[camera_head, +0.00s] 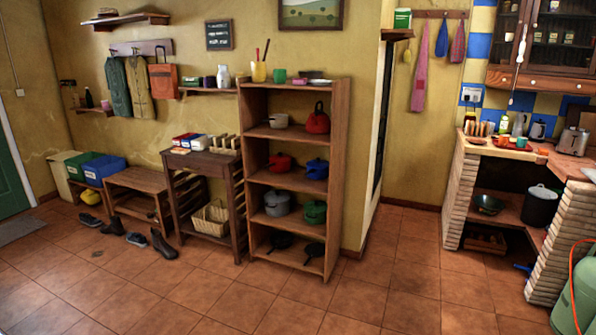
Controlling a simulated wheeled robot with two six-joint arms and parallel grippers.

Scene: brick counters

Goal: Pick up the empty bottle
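I cannot tell which bottle is empty. A white bottle-like container (223,76) stands on the small wall shelf left of the tall bookcase. A small dark bottle (89,98) stands on another wall shelf at the far left. All are far off and small. Neither of my grippers is in view.
The tall wooden shelf (336,180) with pots stands in the middle against a wall end. A brick counter (455,190) and a green gas cylinder (575,290) are at right. Shoes (162,244) lie at left. The tiled floor (390,285) in front is clear.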

